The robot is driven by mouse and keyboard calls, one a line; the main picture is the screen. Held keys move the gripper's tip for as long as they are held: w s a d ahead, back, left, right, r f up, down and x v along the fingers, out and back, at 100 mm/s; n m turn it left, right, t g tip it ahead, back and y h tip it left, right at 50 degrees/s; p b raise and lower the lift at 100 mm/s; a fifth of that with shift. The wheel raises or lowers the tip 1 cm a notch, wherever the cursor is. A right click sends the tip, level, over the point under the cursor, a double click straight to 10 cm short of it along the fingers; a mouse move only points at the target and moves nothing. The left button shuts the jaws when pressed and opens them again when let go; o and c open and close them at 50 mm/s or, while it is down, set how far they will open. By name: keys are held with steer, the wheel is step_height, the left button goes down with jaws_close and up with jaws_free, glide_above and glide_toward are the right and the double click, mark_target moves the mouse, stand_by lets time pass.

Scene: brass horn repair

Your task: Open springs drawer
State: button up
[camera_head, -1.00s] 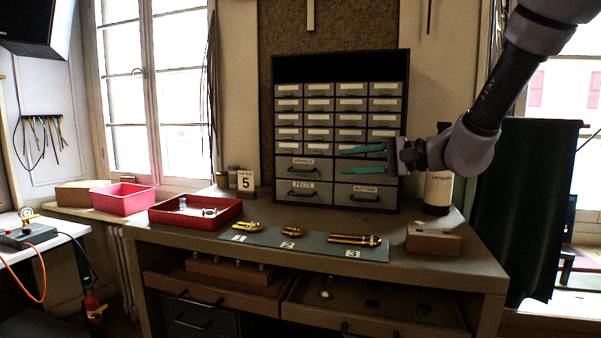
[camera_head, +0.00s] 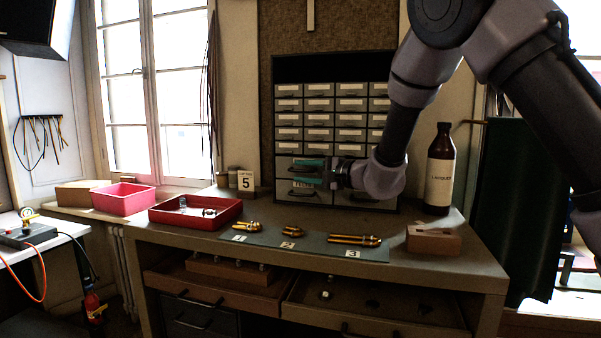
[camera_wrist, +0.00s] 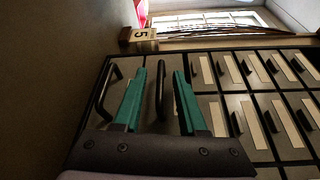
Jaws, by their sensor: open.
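The springs drawer (camera_head: 283,164) is the upper left wide drawer of the grey cabinet, and its front looks flush with its neighbours. Its label is mostly hidden behind my gripper (camera_head: 299,171) in the head view. My gripper is open, with its teal fingers pointing at this drawer. In the wrist view the dark bow handle (camera_wrist: 160,92) stands between the two spread fingers of my gripper (camera_wrist: 162,72). I cannot tell whether either finger touches it. Another handle (camera_wrist: 104,92), on the felts drawer below, lies outside the fingers.
Small labelled drawers (camera_head: 320,104) fill the cabinet above. On the bench are a red tray (camera_head: 196,222), a mat (camera_head: 310,243) with brass parts, a wooden block (camera_head: 433,240) and a brown bottle (camera_head: 439,170) at right. The bench strip before the cabinet is mostly clear.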

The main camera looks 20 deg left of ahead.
steer(key=shift+w+a, duration=0.2)
steer(key=shift+a, duration=0.3)
jaws_close()
steer(key=shift+s, duration=0.1)
stand_by(1.1)
